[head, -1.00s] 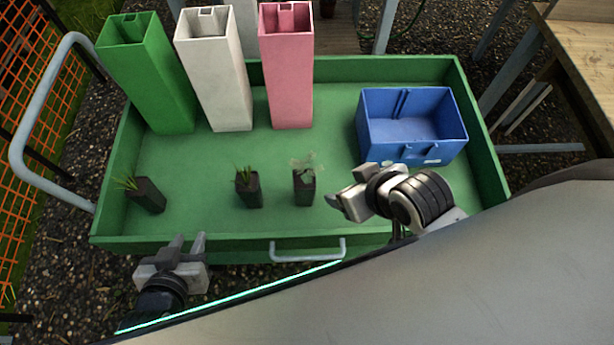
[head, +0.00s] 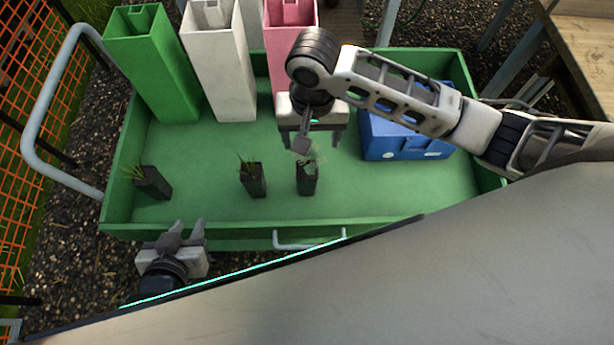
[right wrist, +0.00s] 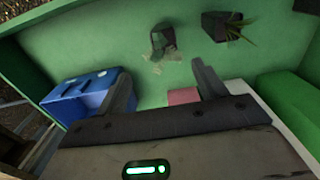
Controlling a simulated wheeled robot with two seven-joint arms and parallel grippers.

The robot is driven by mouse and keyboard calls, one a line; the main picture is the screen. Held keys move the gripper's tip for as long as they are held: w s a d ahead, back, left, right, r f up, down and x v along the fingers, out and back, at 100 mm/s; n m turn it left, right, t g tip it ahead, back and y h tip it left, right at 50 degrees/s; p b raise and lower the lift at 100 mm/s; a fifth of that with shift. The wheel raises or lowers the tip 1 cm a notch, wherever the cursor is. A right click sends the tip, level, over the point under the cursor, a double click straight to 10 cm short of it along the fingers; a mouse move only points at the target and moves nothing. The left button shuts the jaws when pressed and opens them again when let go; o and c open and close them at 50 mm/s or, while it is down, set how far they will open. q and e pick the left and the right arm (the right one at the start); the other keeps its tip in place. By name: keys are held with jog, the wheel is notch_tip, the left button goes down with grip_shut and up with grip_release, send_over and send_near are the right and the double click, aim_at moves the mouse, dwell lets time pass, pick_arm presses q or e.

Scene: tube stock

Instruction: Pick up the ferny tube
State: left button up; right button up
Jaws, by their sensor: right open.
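The ferny tube (head: 307,184), a dark square pot with pale, feathery leaves, stands in the green tray, rightmost of three dark tubes. It also shows in the right wrist view (right wrist: 163,38), beyond the fingertips. My right gripper (head: 311,143) is open and points down just behind and above it, near the leaves, with nothing between its fingers. In the right wrist view the fingers (right wrist: 163,80) are spread wide. My left gripper (head: 187,225) is open and empty outside the tray's front edge.
A grassy tube (head: 257,182) stands to the left, and another (head: 154,184) leans farther left. Tall green (head: 155,65), white (head: 220,70) and pink (head: 284,45) containers stand behind. A blue crate (head: 400,144) is at right, partly hidden by my right arm. The green tray (head: 210,210) has raised walls.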

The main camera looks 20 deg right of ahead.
aim_at(307, 170)
notch_tip(307, 170, down, 10)
jog(key=shift+f+b, duration=0.1)
jog(key=shift+b, duration=0.4)
jog(key=shift+a+f+b, duration=0.15)
jog(key=shift+a+f, duration=0.05)
jog(key=shift+f, duration=1.2)
jog(key=shift+a+f+b, duration=0.15)
jog(key=shift+a+f, duration=0.05)
jog(key=shift+f, duration=1.15)
jog(key=c, duration=1.2)
